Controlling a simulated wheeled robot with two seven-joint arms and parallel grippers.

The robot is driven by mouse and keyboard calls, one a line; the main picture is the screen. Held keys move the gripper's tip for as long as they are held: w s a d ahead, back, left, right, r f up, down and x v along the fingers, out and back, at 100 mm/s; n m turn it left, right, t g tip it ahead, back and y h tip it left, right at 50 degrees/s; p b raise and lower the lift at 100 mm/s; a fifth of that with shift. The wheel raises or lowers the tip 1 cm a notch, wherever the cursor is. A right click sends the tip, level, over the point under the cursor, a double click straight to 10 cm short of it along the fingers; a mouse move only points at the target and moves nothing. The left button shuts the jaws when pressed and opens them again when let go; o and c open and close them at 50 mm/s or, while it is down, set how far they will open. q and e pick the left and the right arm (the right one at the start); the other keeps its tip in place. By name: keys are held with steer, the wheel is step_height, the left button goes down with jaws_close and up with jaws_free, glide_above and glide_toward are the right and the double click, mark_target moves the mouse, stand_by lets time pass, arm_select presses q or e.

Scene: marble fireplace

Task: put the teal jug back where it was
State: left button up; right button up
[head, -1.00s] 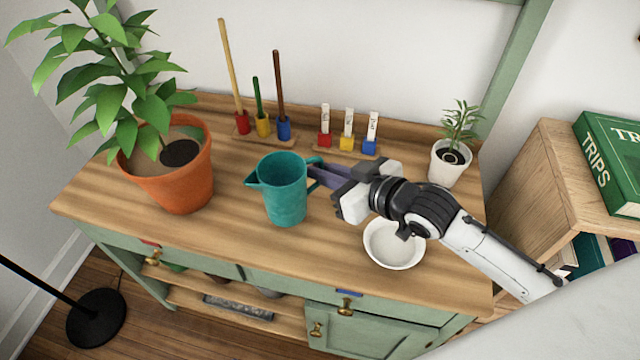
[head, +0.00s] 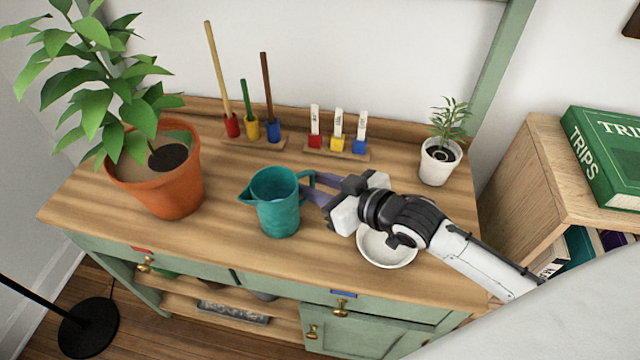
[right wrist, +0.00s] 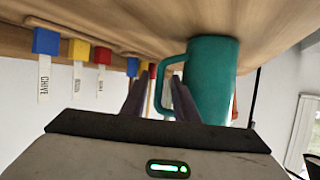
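The teal jug (head: 278,212) stands upright on the wooden top of the green cabinet, spout to the left and handle to the right. It also shows in the right wrist view (right wrist: 213,85). My right gripper (head: 312,189) is at the handle side. Its two fingers are spread, one on each side of the handle, with a gap visible beside the handle in the right wrist view (right wrist: 157,90). My left gripper is not in view.
A white bowl (head: 388,253) sits below my right gripper. A large orange plant pot (head: 170,190) is left of the jug. Racks with coloured blocks (head: 252,140) and labelled tags (head: 338,150) stand behind. A small white plant pot (head: 438,165) is at right.

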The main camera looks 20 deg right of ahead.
steer(key=v, duration=1.2)
